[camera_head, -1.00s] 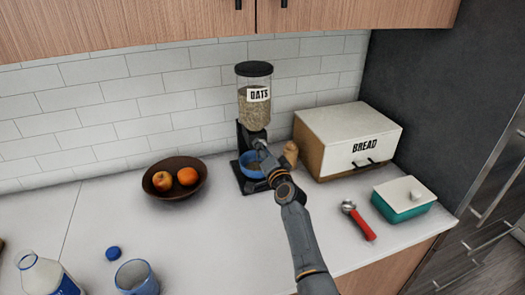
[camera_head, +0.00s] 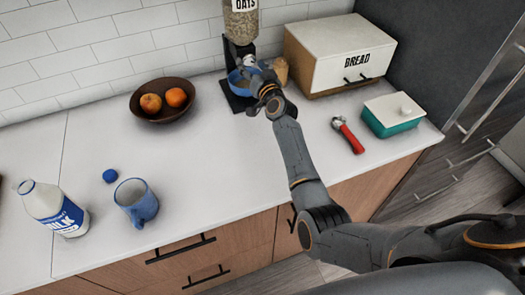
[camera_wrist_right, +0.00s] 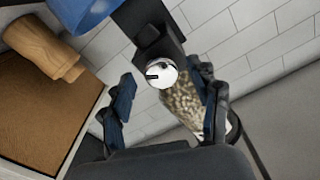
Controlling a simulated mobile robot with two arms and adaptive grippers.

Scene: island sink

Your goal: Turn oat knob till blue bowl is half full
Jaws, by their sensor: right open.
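The oat dispenser (camera_head: 241,24), a clear cylinder of oats labelled OATS on a dark stand, stands against the tiled wall. Its top is cut off in the head view. The blue bowl (camera_head: 236,87) sits under it, partly hidden by my right gripper (camera_head: 263,84); I cannot tell how much is in it. The right wrist view shows the round pale knob (camera_wrist_right: 161,73) between the two spread fingers of my right gripper (camera_wrist_right: 164,88), with no clear contact. The bowl's blue edge (camera_wrist_right: 82,12) shows at the top there. My left gripper is out of view.
A wooden jar (camera_head: 280,70) and bread box (camera_head: 338,50) stand right of the dispenser. A fruit bowl (camera_head: 163,116) is left.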

